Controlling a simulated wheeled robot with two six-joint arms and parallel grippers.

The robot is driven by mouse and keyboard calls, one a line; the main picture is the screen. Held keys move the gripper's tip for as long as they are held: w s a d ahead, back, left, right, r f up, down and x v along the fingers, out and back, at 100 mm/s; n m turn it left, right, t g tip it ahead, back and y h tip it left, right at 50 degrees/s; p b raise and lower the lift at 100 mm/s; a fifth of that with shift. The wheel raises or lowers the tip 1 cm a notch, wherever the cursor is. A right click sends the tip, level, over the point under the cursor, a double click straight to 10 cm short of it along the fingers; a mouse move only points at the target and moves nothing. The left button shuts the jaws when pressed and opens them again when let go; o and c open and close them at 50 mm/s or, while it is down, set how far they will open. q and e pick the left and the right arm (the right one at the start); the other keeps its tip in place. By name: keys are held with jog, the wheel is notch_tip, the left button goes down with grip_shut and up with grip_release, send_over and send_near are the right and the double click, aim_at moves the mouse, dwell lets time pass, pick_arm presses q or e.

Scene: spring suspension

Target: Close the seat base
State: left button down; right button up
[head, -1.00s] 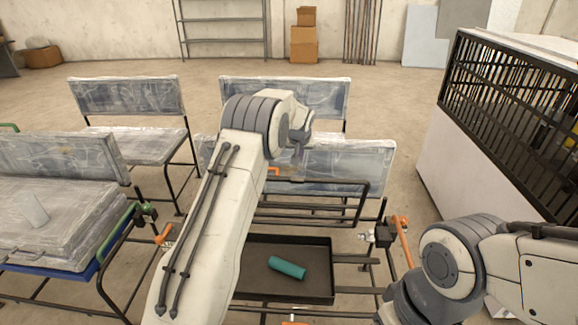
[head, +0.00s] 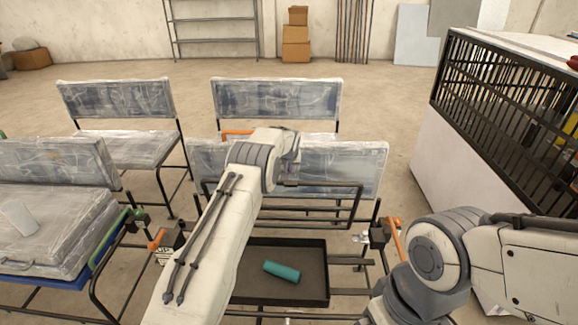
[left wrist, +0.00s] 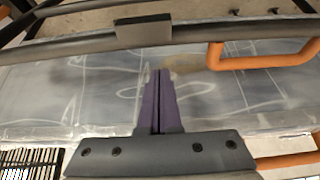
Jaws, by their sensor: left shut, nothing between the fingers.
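The seat base (head: 335,165) is a plastic-wrapped grey panel tilted up at the back of the nearest middle frame, with the open space of the frame in front of it. It fills much of the left wrist view (left wrist: 80,95). My left gripper (left wrist: 158,75) is shut and empty, its purple fingers overlapping the panel there; I cannot tell whether they touch it. In the head view my left arm and wrist hide the panel's middle-left part, and the left fingertips are not clear. My right arm is at lower right; its gripper is not in view.
A black tray (head: 255,285) with a teal cylinder (head: 282,271) sits in the open frame. Orange handles (head: 396,240) flank it. Another wrapped seat (head: 55,225) stands at left, more seats behind. A black-grilled cabinet (head: 510,110) stands at right. Floor is clear between seats and cabinet.

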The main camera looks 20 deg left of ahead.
aim_at(289, 182)
pick_arm(q)
jog(key=shift+s+d+f+p, duration=0.15)
jog(key=shift+s+d+p, duration=0.1)
jog(key=shift+s, duration=0.6)
jog(key=shift+s+d+f+p, duration=0.1)
jog(key=shift+s+d, duration=0.15)
jog(key=shift+s, duration=0.55)
